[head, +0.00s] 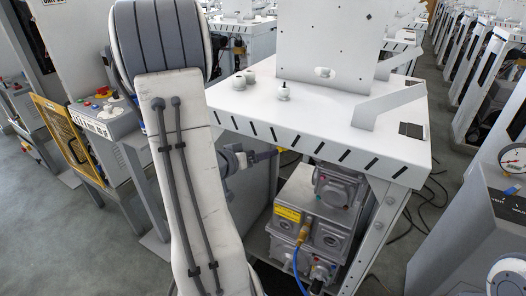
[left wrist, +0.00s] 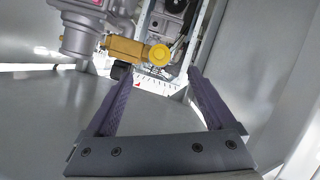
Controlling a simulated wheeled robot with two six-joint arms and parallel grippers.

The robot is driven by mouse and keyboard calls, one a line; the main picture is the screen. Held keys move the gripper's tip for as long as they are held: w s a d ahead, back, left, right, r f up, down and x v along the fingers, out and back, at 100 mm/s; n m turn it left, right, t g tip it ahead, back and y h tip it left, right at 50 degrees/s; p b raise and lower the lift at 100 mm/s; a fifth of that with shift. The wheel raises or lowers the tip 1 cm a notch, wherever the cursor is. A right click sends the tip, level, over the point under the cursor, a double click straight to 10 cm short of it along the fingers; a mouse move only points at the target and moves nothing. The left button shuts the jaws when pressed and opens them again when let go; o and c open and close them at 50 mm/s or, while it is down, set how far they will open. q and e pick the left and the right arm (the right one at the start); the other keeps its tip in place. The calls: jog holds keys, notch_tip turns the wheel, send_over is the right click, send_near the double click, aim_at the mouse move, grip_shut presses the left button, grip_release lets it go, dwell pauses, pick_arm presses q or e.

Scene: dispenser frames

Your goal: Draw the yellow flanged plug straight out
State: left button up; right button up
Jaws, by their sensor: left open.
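The yellow flanged plug (left wrist: 160,55) shows its round end in the left wrist view, on the right end of a brass-coloured body (left wrist: 125,48) that joins a grey metal housing. My left gripper (left wrist: 157,73) is open, its two dark fingers apart with nothing held. The plug appears between and just above the fingertips in the picture; I cannot tell how far beyond them it is. In the head view my left wrist (head: 235,160) reaches beneath the white top, and a small yellow piece (head: 281,150) shows at its right. My right gripper is out of view.
The white top (head: 320,125) overhangs the work area. A grey box (head: 315,215) with a brass fitting (head: 303,234) and blue cable (head: 297,268) stands below. Grey panels flank the gripper in the left wrist view. A control box (head: 103,115) stands left.

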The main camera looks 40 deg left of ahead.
aim_at(279, 148)
pick_arm(q)
jog(key=x, duration=1)
jog(key=shift+w, duration=0.2)
grip_shut()
jog(key=s+d, duration=0.1)
jog(key=s, duration=0.5)
jog(key=shift+s+d, duration=0.2)
jog(key=shift+d, duration=0.05)
dwell(0.4)
dwell(0.5)
